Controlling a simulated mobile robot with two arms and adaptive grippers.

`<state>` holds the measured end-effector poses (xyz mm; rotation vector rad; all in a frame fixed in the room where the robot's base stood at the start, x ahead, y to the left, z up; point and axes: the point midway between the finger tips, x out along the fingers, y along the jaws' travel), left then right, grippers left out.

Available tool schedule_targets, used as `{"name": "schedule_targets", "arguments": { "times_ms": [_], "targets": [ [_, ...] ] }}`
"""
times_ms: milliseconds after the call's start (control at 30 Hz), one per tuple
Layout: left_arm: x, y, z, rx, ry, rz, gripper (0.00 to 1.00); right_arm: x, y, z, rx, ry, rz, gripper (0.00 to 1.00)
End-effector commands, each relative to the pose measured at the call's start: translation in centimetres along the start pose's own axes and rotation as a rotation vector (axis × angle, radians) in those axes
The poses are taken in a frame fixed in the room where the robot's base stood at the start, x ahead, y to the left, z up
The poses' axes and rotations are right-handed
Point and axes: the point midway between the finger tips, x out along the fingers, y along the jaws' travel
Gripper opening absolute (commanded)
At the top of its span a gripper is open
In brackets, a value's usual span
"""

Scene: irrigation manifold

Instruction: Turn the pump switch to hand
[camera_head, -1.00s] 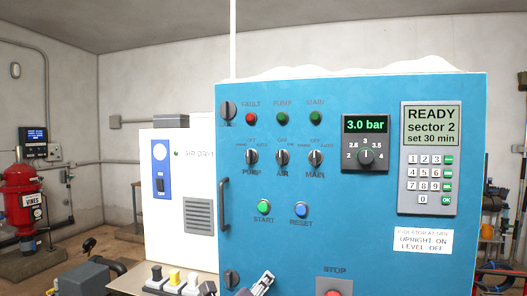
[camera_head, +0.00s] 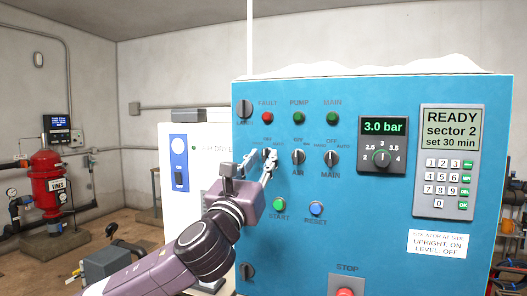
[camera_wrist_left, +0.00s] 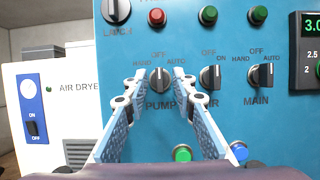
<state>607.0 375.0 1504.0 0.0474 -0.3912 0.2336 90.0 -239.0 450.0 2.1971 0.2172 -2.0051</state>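The pump switch (camera_wrist_left: 160,80) is a dark rotary knob with HAND at left, OFF above and AUTO at right; it stands about upright, toward OFF. In the head view the pump switch (camera_head: 266,153) is partly hidden by my left gripper (camera_head: 258,160). In the left wrist view my left gripper (camera_wrist_left: 159,78) is open, one finger on each side of the knob. A narrow gap shows beside the knob; I cannot tell whether the tips touch the panel. My right gripper is not in view.
The blue panel (camera_head: 390,220) also carries the air switch (camera_wrist_left: 210,77) and main switch (camera_wrist_left: 263,76) to the right, with the green start button (camera_wrist_left: 182,153) and blue reset button (camera_wrist_left: 239,150) below. The red stop button (camera_head: 345,293) is lower. A white air dryer (camera_head: 205,160) stands at left.

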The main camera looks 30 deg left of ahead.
Motion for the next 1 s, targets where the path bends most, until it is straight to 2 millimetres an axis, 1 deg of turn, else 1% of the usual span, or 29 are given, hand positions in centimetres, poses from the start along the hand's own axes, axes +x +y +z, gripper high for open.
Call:
{"name": "schedule_targets", "arguments": {
  "times_ms": [33,133,400,633,867,1000],
  "targets": [
    [0.56,-0.03,0.12,-0.001,0.001,0.0,0.25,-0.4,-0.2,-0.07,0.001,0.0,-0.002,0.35],
    [1.05,-0.06,-0.03,-0.001,0.002,-0.001,0.25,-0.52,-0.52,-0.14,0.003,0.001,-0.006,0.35],
    [1.15,-0.04,-0.13,0.0,0.001,-0.001,0.25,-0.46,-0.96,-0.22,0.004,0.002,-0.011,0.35],
    [1.14,-0.03,-0.11,0.0,0.001,-0.001,0.0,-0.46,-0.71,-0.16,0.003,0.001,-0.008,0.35],
    [1.14,-0.05,-0.06,-0.012,0.001,0.004,0.0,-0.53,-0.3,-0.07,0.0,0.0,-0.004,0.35],
    [1.15,-0.14,-0.01,-0.052,0.0,0.019,0.0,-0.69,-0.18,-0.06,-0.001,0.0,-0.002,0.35]
  ]
}}
